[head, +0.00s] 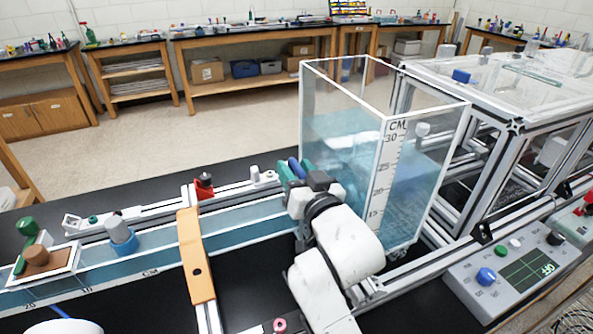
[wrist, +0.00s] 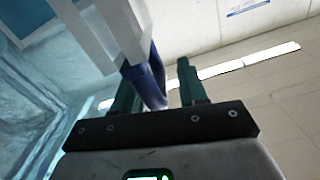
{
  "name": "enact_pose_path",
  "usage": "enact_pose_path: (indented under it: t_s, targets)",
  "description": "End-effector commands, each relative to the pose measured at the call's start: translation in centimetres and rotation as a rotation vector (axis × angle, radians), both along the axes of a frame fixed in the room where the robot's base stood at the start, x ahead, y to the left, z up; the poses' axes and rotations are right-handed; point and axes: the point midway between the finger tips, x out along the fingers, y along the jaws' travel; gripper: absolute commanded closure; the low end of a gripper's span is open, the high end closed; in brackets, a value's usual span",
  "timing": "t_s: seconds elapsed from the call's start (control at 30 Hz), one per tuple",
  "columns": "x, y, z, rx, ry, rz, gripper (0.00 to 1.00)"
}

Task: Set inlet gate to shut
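A blue handle (head: 294,166), which looks like the inlet gate's, stands where the water channel (head: 245,218) meets the clear tank (head: 355,150). My gripper (head: 298,172) is at this handle, with a green finger on each side of it. In the wrist view the blue handle (wrist: 154,80) lies between my gripper's fingers (wrist: 156,72), close to the left one. A gap shows between it and the right finger, so my gripper is open around it. The gate's lower part is hidden behind my gripper and arm, and I cannot tell its position.
An orange bracket (head: 196,255) crosses the channel to the left. A red clamp (head: 204,186) sits on the back rail. A control box (head: 515,272) with a blue knob and green screen is at the right. The tank wall stands close to my gripper's right.

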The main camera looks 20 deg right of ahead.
Motion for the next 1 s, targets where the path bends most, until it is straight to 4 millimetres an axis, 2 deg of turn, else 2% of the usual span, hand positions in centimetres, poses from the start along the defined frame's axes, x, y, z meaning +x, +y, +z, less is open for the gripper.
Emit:
enact_pose_path:
  t_s: [0.23, 0.7, 0.83, 1.0]
  targets:
    - [-0.9, -0.1, 0.0, -0.001, -0.004, -0.002, 0.58]
    - [-9.2, 0.0, -0.2, 0.000, 0.001, 0.000, 0.58]
    - [-10.4, 0.0, -0.1, -0.001, 0.000, 0.000, 0.58]
    - [-10.8, 0.0, 0.0, 0.000, -0.001, 0.001, 0.58]
